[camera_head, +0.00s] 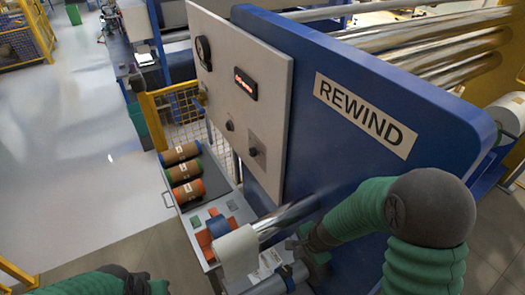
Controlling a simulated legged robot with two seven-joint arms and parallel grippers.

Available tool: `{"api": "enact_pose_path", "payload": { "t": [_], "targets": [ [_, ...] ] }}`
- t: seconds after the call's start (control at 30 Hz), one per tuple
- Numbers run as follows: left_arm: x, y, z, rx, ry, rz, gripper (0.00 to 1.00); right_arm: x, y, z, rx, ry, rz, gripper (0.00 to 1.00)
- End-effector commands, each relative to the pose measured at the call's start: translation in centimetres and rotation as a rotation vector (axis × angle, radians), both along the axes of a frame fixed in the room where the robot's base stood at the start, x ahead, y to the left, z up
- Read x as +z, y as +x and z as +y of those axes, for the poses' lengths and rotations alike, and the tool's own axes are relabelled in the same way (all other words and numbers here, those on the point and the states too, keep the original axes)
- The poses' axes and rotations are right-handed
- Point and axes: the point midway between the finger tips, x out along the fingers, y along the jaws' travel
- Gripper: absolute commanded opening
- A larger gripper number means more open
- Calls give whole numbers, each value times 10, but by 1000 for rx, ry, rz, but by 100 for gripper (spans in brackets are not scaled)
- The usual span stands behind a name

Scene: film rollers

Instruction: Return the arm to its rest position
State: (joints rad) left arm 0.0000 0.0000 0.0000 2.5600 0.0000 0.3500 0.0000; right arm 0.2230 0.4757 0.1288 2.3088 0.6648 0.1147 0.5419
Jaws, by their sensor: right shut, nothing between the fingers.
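My right arm (350,212) comes in from the lower right in a green sleeve with a dark grey elbow, bent in front of the blue machine. My right gripper (306,246) is small in view, beside the shiny roller shaft (285,218) and right of the white roll (236,250). It is shut and empty; whether it touches the shaft I cannot tell. My left arm (95,284) shows only as a green sleeve and dark joint at the bottom left edge; its gripper is out of view.
The blue machine (330,60) labelled REWIND, with a grey control panel (238,95), fills the centre and right. A tray (213,182) holding several brown rolls (181,153) stands left of it. A yellow fence (155,115) stands behind. The floor at left is clear.

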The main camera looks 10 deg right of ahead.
Motion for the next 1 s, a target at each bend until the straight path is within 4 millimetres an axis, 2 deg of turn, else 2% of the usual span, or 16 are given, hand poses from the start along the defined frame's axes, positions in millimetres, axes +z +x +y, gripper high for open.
{"api": "enact_pose_path", "payload": {
  "t": [0.07,0.17,0.27,0.4,0.43,0.47,0.5,0.67,0.9,1.0],
  "targets": [
    [0,0,0,0,0,0,36,12,-6,5,124,-36,-14,0],
    [0,0,0,0,0,0,36,36,-25,12,422,-127,-32,0],
    [0,0,0,0,0,0,36,61,-52,16,779,-246,-43,0],
    [0,0,0,0,0,0,36,85,-90,11,1230,-408,-31,0],
    [-10,0,0,0,0,-1,36,77,-95,10,1289,-428,-24,0],
    [-30,1,0,0,0,-2,36,55,-93,10,1274,-419,-20,0],
    [-43,0,0,0,0,-1,36,41,-92,9,1269,-417,-19,0],
    [-94,0,0,0,0,1,36,-10,-91,9,1264,-415,-20,0],
    [-186,0,0,0,0,0,36,-102,-91,9,1261,-415,-20,0],
    [-204,-1,0,0,0,1,36,-120,-91,9,1259,-415,-22,0]
  ]
}}
